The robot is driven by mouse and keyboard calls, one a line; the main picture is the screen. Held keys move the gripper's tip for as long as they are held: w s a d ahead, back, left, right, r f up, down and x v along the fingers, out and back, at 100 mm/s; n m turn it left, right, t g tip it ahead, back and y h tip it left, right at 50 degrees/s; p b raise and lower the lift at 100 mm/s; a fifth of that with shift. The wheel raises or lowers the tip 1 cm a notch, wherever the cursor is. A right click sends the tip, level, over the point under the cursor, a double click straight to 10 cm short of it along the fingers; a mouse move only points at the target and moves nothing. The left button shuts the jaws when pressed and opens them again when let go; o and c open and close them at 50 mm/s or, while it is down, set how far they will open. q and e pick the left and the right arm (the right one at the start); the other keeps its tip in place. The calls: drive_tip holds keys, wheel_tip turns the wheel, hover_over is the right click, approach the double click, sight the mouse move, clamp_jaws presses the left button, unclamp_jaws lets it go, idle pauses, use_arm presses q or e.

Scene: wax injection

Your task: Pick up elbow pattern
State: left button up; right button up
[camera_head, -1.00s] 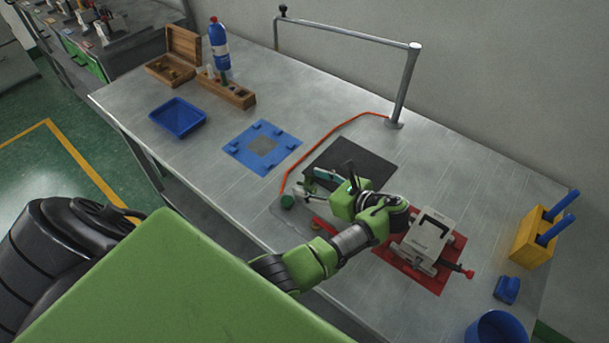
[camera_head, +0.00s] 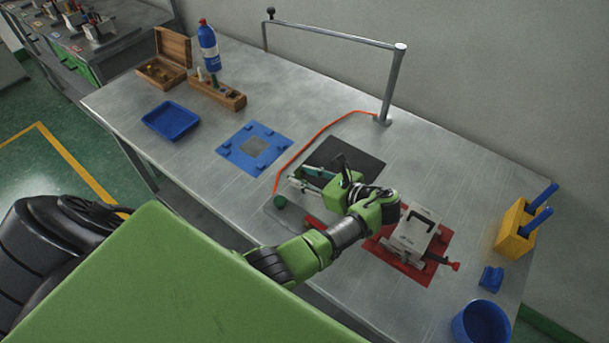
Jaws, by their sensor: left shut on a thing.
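My left gripper (camera_head: 302,181) is low over the front left edge of the black mat (camera_head: 352,150), its arm reaching in from the lower left. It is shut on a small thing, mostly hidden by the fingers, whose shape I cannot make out. A teal and silver part shows at the fingers. I cannot tell whether the held thing is the elbow pattern, and no elbow pattern stands out elsewhere. My right gripper is out of view.
A grey-white block device (camera_head: 413,232) on a red mat is right of my wrist. A blue fixture mat (camera_head: 235,158), blue tray (camera_head: 153,133) and wooden rack (camera_head: 232,101) lie left.

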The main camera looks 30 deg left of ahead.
use_arm(q)
drive_tip(key=s+d+r+p, duration=0.2)
drive_tip(key=s+r, duration=0.1)
drive_tip(key=s+d+r+p, duration=0.3)
drive_tip(key=s+r, duration=0.1)
drive_tip(key=s+d+r+p, duration=0.3)
drive_tip(key=shift+s+r, duration=0.15)
drive_tip(key=shift+s, duration=0.25)
drive_tip(key=shift+s+d+r, duration=0.15)
drive_tip(key=shift+s, duration=0.1)
